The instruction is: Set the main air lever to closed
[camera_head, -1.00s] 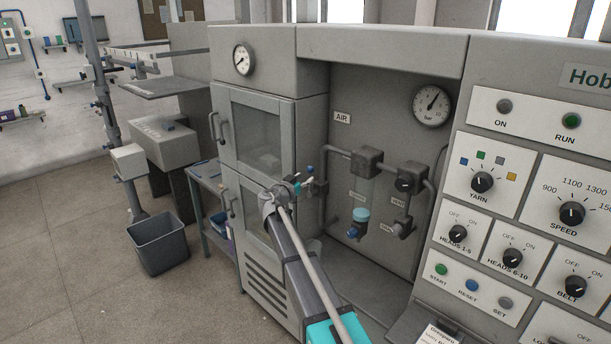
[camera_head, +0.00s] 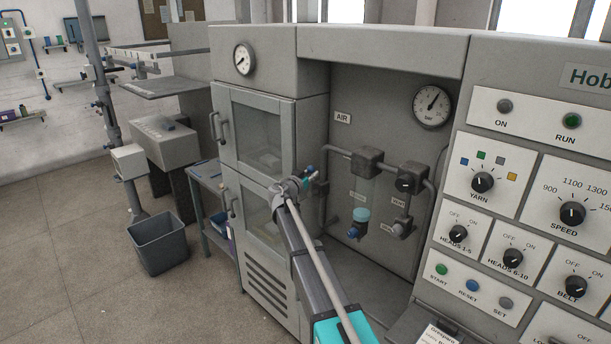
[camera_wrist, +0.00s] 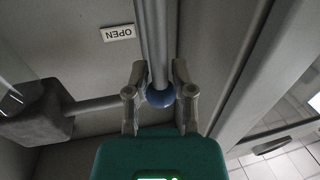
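The main air lever shows in the wrist view as a grey rod (camera_wrist: 152,40) with a blue ball knob (camera_wrist: 160,97) at its end. My gripper (camera_wrist: 157,72) is open, with one finger on each side of the rod and the knob between the fingers. The fingers look apart from the rod. An upside-down OPEN label (camera_wrist: 118,33) is on the panel to the left of the rod. In the head view my gripper (camera_head: 312,177) is at the left edge of the air recess, below the AIR label (camera_head: 342,117); it hides the lever there.
A pipe with regulator blocks (camera_head: 367,161) runs across the recess to the right. A pressure gauge (camera_head: 431,106) is above it. The cabinet doors (camera_head: 262,135) are close on the left. The control panel (camera_head: 510,190) borders the recess on the right.

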